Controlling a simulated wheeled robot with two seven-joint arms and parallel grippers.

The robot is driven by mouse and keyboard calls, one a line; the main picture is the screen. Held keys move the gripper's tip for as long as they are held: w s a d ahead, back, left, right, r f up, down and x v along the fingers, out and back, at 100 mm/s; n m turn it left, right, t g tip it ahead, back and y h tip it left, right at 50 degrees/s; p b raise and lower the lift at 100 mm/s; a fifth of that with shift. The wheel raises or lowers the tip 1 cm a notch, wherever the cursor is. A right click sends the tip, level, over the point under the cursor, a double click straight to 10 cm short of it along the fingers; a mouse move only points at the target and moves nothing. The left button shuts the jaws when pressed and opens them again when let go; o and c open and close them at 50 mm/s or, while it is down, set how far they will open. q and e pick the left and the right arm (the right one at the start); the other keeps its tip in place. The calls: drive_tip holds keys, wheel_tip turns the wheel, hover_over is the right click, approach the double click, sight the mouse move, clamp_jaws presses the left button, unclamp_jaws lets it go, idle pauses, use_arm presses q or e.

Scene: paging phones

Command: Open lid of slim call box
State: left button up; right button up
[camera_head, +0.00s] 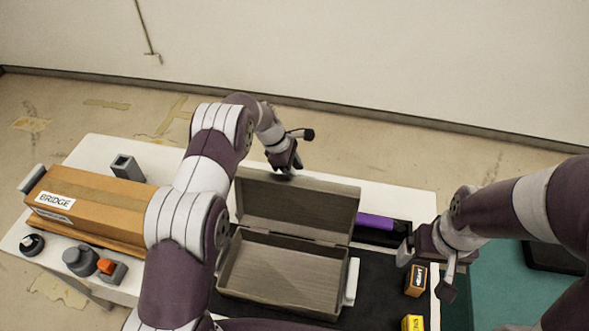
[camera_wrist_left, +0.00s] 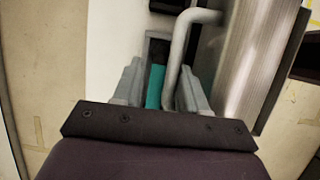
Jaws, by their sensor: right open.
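A grey wood-look box (camera_head: 282,283) stands in the middle of the table in the head view. Its lid (camera_head: 299,205) is raised steeply at the far side, and the inside looks empty. No label shows on it. My left gripper (camera_head: 289,163) is behind the lid's top edge. In the left wrist view, its two fingers (camera_wrist_left: 160,88) stand apart beside a bent grey handle (camera_wrist_left: 183,50); contact is unclear. The lid's far face (camera_wrist_left: 248,62) appears on the right there. My right gripper (camera_head: 408,252) is open and empty, right of the box.
A brown box labelled BRIDGE (camera_head: 85,208) stands at the left. Near it are a grey block (camera_head: 127,168), a grey knob (camera_head: 79,261) and an orange-topped item (camera_head: 106,267). A purple item (camera_head: 375,222) lies behind the box's right side. Small orange (camera_head: 415,281) and yellow (camera_head: 412,323) boxes stand right.

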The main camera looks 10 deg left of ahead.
use_arm(q)
drive_tip(key=p+v, duration=0.4)
drive_tip(key=v, duration=0.8)
drive_tip(key=shift+r, duration=0.35)
drive_tip(key=shift+s+a, duration=0.1)
drive_tip(key=shift+s+f, duration=0.1)
